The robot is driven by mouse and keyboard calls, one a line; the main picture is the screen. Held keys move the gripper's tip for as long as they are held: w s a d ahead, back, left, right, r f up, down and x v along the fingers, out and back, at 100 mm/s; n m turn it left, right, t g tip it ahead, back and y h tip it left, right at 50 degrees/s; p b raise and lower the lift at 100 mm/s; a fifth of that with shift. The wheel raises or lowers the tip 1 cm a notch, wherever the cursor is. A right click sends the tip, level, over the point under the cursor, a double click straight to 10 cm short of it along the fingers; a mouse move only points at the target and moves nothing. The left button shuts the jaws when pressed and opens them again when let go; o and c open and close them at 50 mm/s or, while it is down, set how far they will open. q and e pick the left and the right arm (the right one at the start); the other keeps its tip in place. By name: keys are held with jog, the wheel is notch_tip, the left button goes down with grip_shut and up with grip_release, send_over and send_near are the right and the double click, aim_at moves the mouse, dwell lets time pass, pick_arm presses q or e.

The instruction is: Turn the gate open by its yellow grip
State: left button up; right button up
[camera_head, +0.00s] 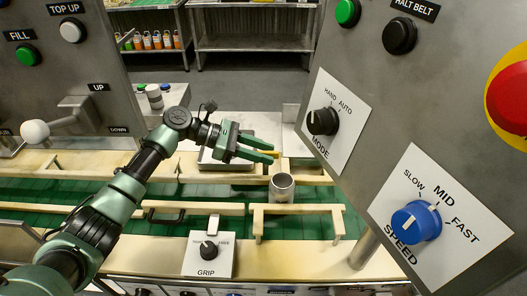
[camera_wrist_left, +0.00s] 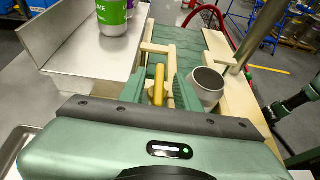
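The yellow grip (camera_wrist_left: 158,84) stands upright in the left wrist view, between the two green fingers of my left gripper (camera_wrist_left: 159,90). Gaps show beside it, so the fingers look open around it rather than closed on it. In the head view my left gripper (camera_head: 272,153) reaches in from the left above the far side of the conveyor, its fingers pointing right. The grip is mostly hidden by the fingers there. How the gate joins the grip is hard to make out. My right gripper is not in view.
An open metal can (camera_head: 282,187) stands on the green conveyor (camera_head: 110,218), close to my fingers; it also shows in the left wrist view (camera_wrist_left: 207,84). Pale guide rails line the belt. The speed panel (camera_head: 440,215) fills the right. A green-labelled container (camera_wrist_left: 112,16) stands on the steel tray.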

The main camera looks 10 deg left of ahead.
pick_arm(q)
jog(key=shift+a, duration=0.2)
jog(key=b+v, duration=0.2)
jog(key=v, duration=0.5)
jog(key=shift+a+r, duration=0.15)
jog(key=shift+a, duration=0.05)
dwell(0.3)
